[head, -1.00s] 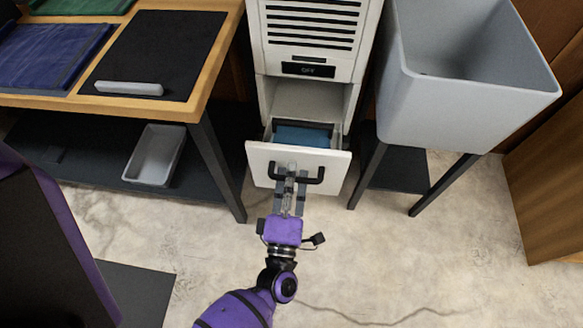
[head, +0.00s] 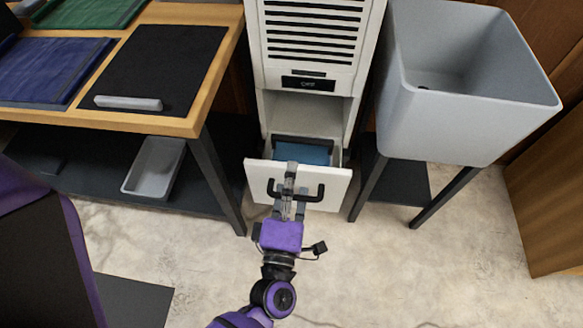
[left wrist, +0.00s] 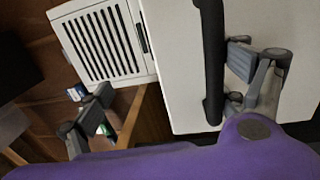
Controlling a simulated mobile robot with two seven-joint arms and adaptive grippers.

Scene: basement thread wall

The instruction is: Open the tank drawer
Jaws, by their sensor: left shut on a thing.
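The tank drawer (head: 336,188) is a white front low in a tall white cabinet (head: 357,75). It stands partly pulled out, with the blue tank inside (head: 312,153) showing behind its front. A black bar handle (head: 313,198) runs across the front. My left gripper (head: 289,187) reaches up from below and is shut on the handle near its middle. The left wrist view shows the handle (left wrist: 212,60) close up, with a grey finger (left wrist: 245,62) of my gripper against the white front side. My right gripper is not in view.
A grey sink tub (head: 460,120) on dark legs stands close to the right. A wooden-topped bench (head: 180,122) with a dark mat stands to the left, its leg near the drawer. A grey bin (head: 155,167) sits on its lower shelf. Floor before the drawer is clear.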

